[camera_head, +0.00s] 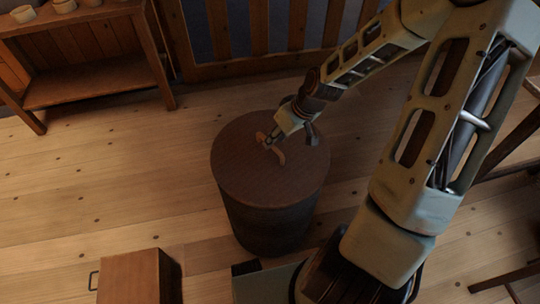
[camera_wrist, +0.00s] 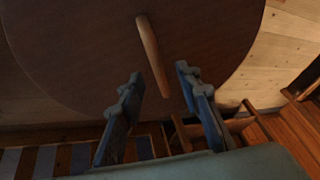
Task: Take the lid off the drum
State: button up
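The drum (camera_head: 268,228) stands on the floor as a dark round tub. Its brown round lid (camera_head: 240,165) sits on top and also fills much of the wrist view (camera_wrist: 70,50). A lighter wooden bar handle (camera_head: 278,156) is on the lid; in the wrist view the handle (camera_wrist: 150,48) runs down toward the gap between my fingers. My gripper (camera_head: 270,140) is over the lid at the handle. In the wrist view my gripper (camera_wrist: 158,80) is open, a finger on each side of the handle's near end, with gaps showing. The drum's wall is hidden in the wrist view.
A wooden shelf (camera_head: 95,88) with small pale spools stands at the back left. A slatted wooden rail (camera_head: 260,65) is behind the drum. A brown box (camera_head: 135,278) is at the front left. The plank floor left of the drum is clear.

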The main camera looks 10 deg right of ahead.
aim_at(270, 149)
jog(key=b+x, duration=0.2)
jog(key=x, duration=0.3)
jog(key=shift+w+f+b, duration=0.1)
jog(key=shift+w+b, duration=0.15)
jog(key=shift+b, duration=0.05)
grip_shut()
